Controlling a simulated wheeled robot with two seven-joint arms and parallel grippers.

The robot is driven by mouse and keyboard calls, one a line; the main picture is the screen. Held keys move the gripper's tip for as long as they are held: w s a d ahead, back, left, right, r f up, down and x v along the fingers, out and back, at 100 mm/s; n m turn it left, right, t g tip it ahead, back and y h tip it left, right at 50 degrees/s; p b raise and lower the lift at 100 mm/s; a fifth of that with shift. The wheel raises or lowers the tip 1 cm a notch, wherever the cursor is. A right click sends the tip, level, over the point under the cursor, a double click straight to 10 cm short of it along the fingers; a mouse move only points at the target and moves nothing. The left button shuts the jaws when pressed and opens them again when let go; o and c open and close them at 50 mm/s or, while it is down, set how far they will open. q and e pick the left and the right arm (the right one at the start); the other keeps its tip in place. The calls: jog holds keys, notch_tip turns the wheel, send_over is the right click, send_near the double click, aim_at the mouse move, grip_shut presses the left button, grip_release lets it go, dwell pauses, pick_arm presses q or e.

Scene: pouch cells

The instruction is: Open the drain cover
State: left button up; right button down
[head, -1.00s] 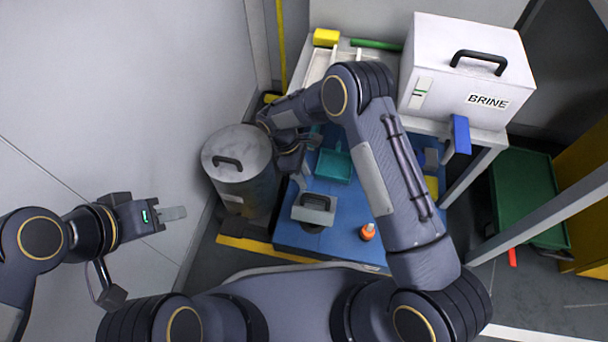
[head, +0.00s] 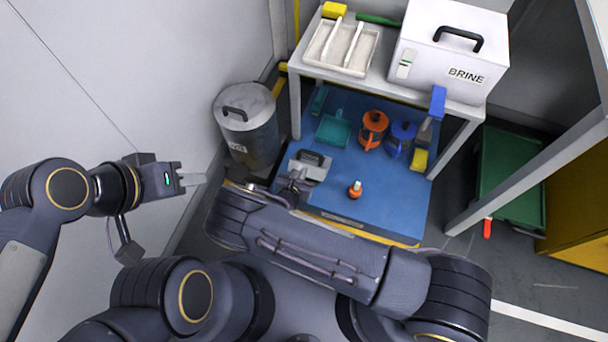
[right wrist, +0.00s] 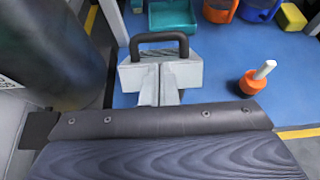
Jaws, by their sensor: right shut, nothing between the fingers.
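A grey block with a black handle (head: 308,165), which looks like the drain cover, sits on the blue floor platform (head: 385,195). In the right wrist view its black handle (right wrist: 160,42) stands up just beyond my fingers. My right gripper (head: 293,190) is at the block's near side, low over the platform. In the right wrist view the right gripper's fingers (right wrist: 160,86) are together and empty, overlapping the block's near face; I cannot tell if they touch it. My left gripper (head: 193,179) is in the air by the left wall, seen side-on, with no object visible in it.
A lidded grey bin (head: 248,130) stands left of the platform.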

aim_at(308, 166)
jog(key=b+x, duration=0.2)
jog(key=x, duration=0.4)
jog(key=shift+s+f, duration=0.1)
jog(key=shift+w+d+f, duration=0.15)
jog(key=shift+w, duration=0.4)
jog(key=shift+w, duration=0.1)
